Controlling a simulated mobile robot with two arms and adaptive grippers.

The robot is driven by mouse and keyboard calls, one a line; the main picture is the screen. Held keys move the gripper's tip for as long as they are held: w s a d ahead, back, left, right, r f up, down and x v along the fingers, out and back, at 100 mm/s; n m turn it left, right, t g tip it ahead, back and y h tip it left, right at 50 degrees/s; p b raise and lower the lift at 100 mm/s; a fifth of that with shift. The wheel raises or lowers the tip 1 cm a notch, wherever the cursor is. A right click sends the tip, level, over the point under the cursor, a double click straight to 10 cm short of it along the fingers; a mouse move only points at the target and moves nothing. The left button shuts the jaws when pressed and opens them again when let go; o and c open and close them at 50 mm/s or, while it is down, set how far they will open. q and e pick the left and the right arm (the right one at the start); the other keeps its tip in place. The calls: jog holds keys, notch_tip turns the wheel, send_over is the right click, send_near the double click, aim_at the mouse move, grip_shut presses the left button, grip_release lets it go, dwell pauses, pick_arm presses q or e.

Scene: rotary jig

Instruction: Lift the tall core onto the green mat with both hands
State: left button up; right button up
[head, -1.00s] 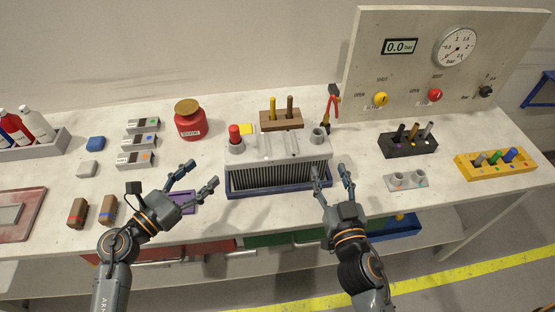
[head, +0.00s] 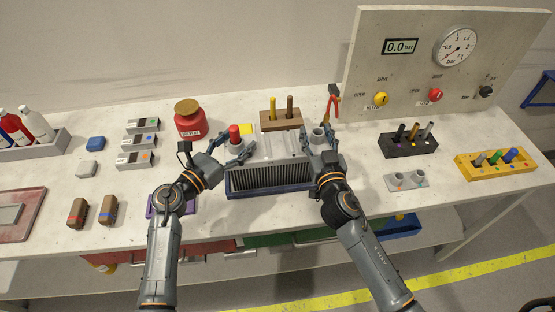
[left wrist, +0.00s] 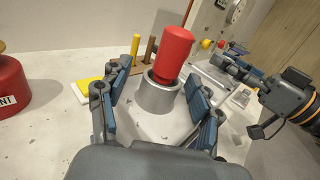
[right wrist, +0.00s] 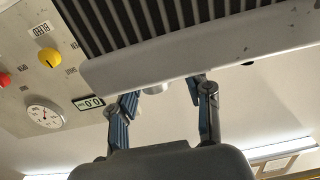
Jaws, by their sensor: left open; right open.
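The tall core (head: 282,173) is a grey finned block with a light top, standing upright in a blue tray (head: 270,191). Its left neck (left wrist: 157,98) holds a red plug (left wrist: 173,55); its right neck (head: 317,138) looks open. My left gripper (head: 238,148) is open at the left neck, with a finger on each side of it in the left wrist view (left wrist: 155,95). My right gripper (head: 318,146) is open at the right neck; the right wrist view shows its fingers (right wrist: 164,98) beside the core's end. Contact cannot be told. I see no green mat.
A wooden block with rods (head: 281,122) and red-handled pliers (head: 332,104) are behind the core. A grey two-cup holder (head: 405,181) and black rack (head: 408,145) lie to the right.

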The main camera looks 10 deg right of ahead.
pick_arm(q)
jog(key=shift+w+d, duration=0.2)
pick_arm(e)
jog(key=shift+w, duration=0.3)
pick_arm(q)
jog(key=shift+c, duration=0.4)
pick_arm(e)
jog(key=shift+c, duration=0.4)
